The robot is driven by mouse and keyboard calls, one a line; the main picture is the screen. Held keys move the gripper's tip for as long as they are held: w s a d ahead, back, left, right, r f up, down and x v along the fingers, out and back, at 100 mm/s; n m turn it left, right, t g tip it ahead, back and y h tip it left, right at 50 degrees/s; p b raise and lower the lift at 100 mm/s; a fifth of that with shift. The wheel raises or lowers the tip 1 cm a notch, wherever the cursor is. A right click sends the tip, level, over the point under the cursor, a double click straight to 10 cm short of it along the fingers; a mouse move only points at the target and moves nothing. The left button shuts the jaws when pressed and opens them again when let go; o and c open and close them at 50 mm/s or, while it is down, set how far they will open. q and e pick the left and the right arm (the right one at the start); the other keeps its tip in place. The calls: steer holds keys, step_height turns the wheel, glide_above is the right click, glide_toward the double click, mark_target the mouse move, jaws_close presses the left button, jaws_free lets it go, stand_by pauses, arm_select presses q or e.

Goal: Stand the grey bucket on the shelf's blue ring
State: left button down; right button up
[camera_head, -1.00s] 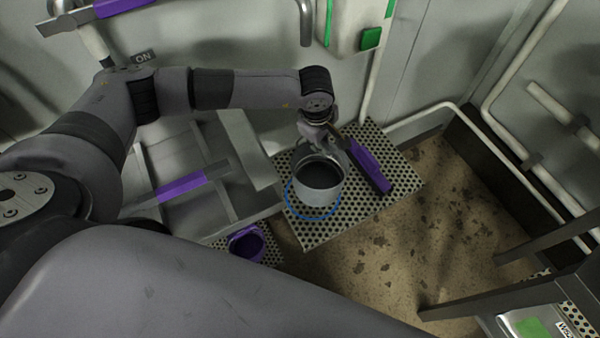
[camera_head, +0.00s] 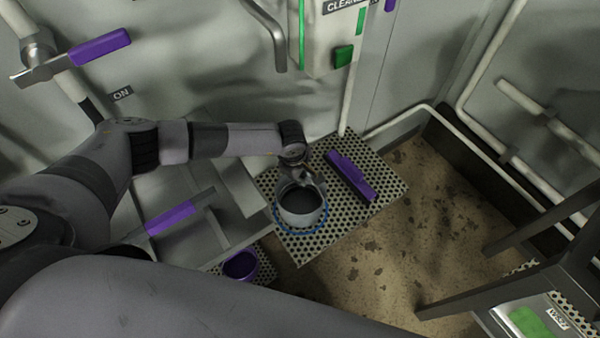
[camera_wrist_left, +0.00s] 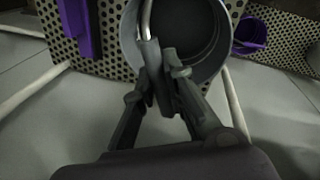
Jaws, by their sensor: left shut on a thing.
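The grey bucket (camera_head: 302,212) is upright over the blue ring (camera_head: 277,226) on the perforated shelf (camera_head: 310,247). The ring's edge shows around the bucket's base on the left, front and right. Whether the base touches the shelf is hard to tell. My left gripper (camera_head: 300,180) is at the bucket's back side. In the left wrist view the fingers (camera_wrist_left: 165,80) are shut on the bucket's curved metal handle, and the bucket (camera_wrist_left: 218,75) is seen into from above. My right gripper is not in view.
A purple-gripped bar (camera_head: 350,176) lies on the shelf right of the bucket. A purple cup (camera_head: 240,265) stands on a lower perforated step to the left. A purple-handled lever (camera_head: 100,47) is on the wall. A dark frame with a green-marked panel (camera_head: 530,322) is at the lower right.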

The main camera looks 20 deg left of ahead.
arm_select(q)
steer(key=shift+f, duration=0.2)
steer(key=c, duration=1.6)
jaws_free()
steer(key=shift+r, duration=0.1)
steer(key=shift+c, duration=0.2)
steer(key=shift+r, duration=0.15)
step_height(320, 180, up, 12)
steer(key=s+b, duration=0.2)
steer(key=shift+a+b, duration=0.35)
steer(key=shift+b, duration=0.05)
steer(key=shift+s, duration=0.1)
